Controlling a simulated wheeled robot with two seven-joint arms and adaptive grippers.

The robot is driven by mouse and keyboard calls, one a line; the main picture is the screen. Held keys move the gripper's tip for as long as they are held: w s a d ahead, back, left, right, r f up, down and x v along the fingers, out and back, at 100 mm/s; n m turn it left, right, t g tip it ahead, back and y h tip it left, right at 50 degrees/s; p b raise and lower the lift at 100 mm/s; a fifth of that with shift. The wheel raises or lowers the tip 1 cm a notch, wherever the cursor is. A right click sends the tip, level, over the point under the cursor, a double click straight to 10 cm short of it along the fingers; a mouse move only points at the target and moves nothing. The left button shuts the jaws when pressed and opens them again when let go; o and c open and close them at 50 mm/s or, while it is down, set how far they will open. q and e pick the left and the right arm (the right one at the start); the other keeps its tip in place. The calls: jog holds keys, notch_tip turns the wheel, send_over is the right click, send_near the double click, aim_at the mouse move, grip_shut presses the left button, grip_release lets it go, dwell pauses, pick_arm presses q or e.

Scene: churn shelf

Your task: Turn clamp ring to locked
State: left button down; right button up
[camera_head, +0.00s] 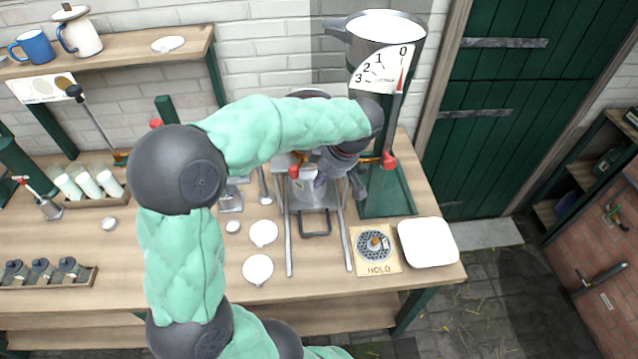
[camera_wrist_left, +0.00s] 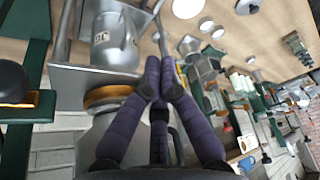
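A tan ring band (camera_wrist_left: 108,95) circles a grey metal body in the left wrist view, left of my fingers; I take it for the clamp ring. In the head view a short tan piece with a red knob (camera_head: 389,160) shows right of my wrist, and another red knob (camera_head: 293,171) shows left of it. My left gripper (camera_head: 321,182) is over the metal stand, partly hidden by my arm. In the wrist view its purple fingers (camera_wrist_left: 160,65) come together beside the ring, tips close to a thin grey bar. I see nothing clearly held. My right gripper is out of view.
A tall metal vessel with a 0–3 dial (camera_head: 385,70) stands behind. A HOLD plate (camera_head: 376,265) and a white tray (camera_head: 428,243) lie at the front right. White dishes (camera_head: 258,269), bottles (camera_head: 90,180) and a rack of jars (camera_head: 42,270) stand to the left.

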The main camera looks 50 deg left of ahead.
pick_arm(q)
jog(key=s+a+p+v, duration=0.1)
jog(key=v, duration=0.6)
jog(key=shift+w+d+r+p, duration=0.2)
jog(key=shift+w+r+p, duration=0.15)
jog(key=shift+r, duration=0.25)
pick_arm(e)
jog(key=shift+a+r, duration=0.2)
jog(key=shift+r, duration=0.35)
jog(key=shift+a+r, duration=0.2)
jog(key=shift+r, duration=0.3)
